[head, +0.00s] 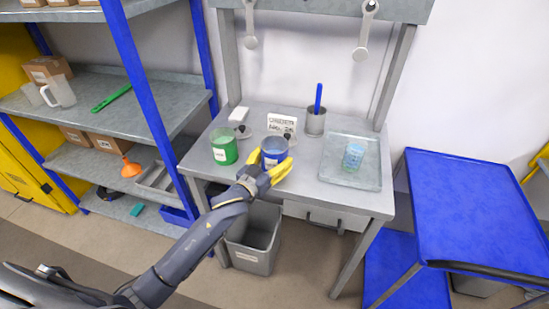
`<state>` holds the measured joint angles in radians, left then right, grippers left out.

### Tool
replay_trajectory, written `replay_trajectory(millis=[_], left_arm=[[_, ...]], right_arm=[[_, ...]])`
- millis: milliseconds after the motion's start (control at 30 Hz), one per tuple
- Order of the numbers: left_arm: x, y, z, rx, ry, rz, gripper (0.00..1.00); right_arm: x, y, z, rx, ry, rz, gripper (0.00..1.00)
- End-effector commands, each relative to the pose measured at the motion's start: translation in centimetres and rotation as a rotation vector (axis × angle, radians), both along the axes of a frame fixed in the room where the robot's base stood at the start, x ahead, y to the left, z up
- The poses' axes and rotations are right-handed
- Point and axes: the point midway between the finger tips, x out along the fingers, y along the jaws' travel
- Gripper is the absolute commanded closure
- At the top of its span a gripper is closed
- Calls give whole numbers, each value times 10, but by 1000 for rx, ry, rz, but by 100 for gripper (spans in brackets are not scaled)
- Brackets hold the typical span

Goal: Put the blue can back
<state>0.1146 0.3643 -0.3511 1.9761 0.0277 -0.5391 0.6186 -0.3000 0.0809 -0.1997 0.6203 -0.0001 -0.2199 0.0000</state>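The blue can (274,147), with a pale label low on its side, is upright at the front part of the grey workbench (305,184). My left gripper (275,161) reaches in from the front, with its yellow fingers on either side of the can. The fingers hide part of the can's lower half. I cannot tell whether they press on it or stand just clear, nor whether its base touches the bench. My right gripper is not in view.
A clear tray (336,174) with a light-blue cup (353,156) is on the right. Behind are a metal pot (315,123) with a blue handle and a small sign (281,123). A grey bin (254,250) stands below.

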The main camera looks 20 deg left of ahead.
Motion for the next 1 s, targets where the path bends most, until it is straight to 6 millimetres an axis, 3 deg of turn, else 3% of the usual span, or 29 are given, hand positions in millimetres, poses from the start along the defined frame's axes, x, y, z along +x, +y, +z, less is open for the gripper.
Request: replay_trajectory(millis=[100,133,300,700,1000], left_arm=[[0,0,-2,-1,-1,0,75],[0,0,-2,-1,0,0,23],[0,0,-2,0,0,0,3],[-1,1,1,1,0,0,2],[-43,12,1,0,2,0,2]], right_arm=[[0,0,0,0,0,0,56],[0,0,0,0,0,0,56],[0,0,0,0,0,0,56],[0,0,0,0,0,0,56],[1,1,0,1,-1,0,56]])
